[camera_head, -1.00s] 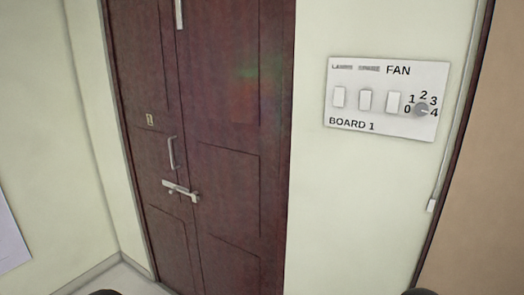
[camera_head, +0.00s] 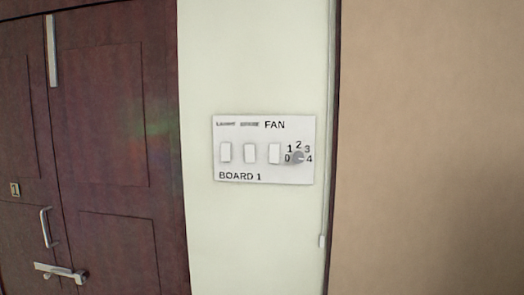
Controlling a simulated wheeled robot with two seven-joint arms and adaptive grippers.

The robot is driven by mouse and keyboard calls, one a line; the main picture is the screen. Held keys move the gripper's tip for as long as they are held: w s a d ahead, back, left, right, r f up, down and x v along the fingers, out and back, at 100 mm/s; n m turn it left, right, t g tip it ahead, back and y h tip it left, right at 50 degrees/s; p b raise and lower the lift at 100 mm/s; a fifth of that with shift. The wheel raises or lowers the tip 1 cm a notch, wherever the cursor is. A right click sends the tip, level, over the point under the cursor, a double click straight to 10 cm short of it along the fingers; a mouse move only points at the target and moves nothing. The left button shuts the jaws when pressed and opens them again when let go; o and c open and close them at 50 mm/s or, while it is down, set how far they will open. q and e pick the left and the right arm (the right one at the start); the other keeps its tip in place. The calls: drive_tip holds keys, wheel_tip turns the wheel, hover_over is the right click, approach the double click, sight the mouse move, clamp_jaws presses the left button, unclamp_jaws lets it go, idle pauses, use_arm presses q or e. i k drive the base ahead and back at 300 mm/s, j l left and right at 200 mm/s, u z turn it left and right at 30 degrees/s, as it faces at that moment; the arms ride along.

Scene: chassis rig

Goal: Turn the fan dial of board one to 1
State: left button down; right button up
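A light line on the knob seems to point right, toward the 4. Three white rocker switches (camera_head: 250,153) sit left of the dial. Neither of my grippers is in view.
A dark brown double door (camera_head: 110,150) with a metal handle (camera_head: 46,228) and a bolt (camera_head: 60,271) fills the left. A thin conduit (camera_head: 329,120) runs down the wall right of the board. A tan surface (camera_head: 430,150) fills the right.

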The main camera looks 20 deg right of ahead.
sight(298, 158)
drive_tip(key=i+j+z, duration=0.2)
drive_tip(key=i+z, duration=0.3)
drive_tip(key=i+j+z, duration=0.25)
drive_tip(key=z, duration=0.25)
drive_tip(key=k+j+z, duration=0.1)
